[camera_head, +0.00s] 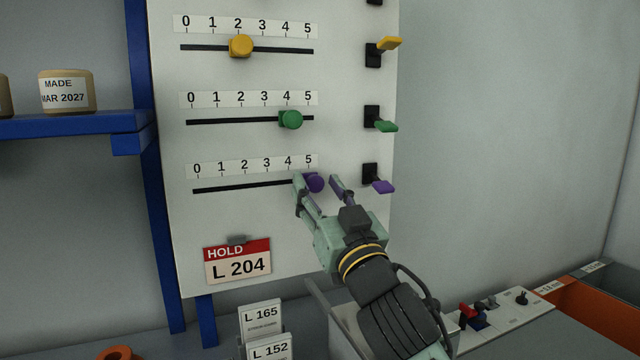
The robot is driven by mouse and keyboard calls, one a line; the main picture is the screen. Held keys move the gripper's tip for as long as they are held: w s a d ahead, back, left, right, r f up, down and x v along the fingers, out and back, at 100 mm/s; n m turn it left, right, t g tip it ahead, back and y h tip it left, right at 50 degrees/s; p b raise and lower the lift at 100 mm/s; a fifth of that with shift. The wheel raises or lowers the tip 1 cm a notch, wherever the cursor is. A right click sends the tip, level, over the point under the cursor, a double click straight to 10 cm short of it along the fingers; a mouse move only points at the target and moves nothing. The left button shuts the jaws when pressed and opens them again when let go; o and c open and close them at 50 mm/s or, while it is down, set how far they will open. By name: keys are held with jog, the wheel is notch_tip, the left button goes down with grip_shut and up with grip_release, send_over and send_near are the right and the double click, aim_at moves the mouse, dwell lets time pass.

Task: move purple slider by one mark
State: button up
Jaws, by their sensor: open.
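The purple slider (317,183) is a round knob at the right end of the lowest slot (240,187) on the white panel. It sits close to mark 5 of the scale (252,165) above it. My gripper (320,181) is open, with one finger to the left of the knob and the other to its right. The left finger hides part of the slot and the knob's left edge. I cannot tell whether either finger touches the knob.
Above are a green slider (291,119) near 4 and a yellow slider (241,46) near 2. Yellow (389,43), green (386,126) and purple (383,187) levers stick out at the right. A HOLD tag (238,262) hangs below. A blue shelf (70,124) stands left.

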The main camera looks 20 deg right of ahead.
grip_shut()
dwell(0.6)
dwell(0.3)
